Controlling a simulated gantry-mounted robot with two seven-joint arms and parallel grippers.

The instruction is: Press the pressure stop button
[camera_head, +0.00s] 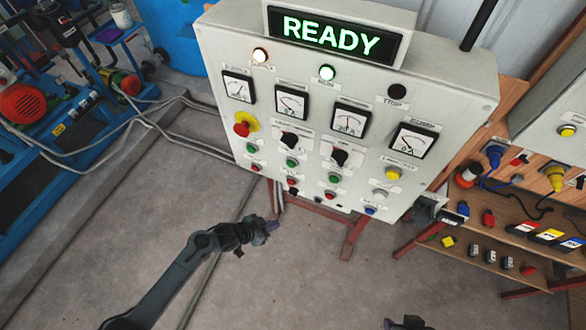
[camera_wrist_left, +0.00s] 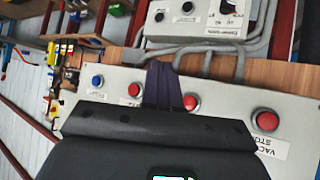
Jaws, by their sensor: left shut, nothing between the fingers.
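The grey control panel (camera_head: 300,120) carries a bottom row of three red buttons, left (camera_head: 255,168), middle (camera_head: 291,182) and right (camera_head: 331,194), and a blue one (camera_head: 369,211). In the left wrist view the red button labelled as vacuum stop (camera_wrist_left: 265,120) is at right. Another red button (camera_wrist_left: 191,102) is just right of my left fingertips, its label hidden; I cannot read which is pressure stop. My left gripper (camera_head: 270,226) is shut and empty, below the panel in the head view; its fingers (camera_wrist_left: 163,85) show in the wrist view. A dark part of my right gripper (camera_head: 408,322) shows at the bottom edge.
The lit display (camera_head: 332,36) reads READY. Gauges, knobs, green buttons and a red knob on yellow (camera_head: 242,125) crowd the panel. A wooden shelf (camera_head: 480,250) with plugs stands at right, blue machinery (camera_head: 60,110) at left. The floor in front is clear.

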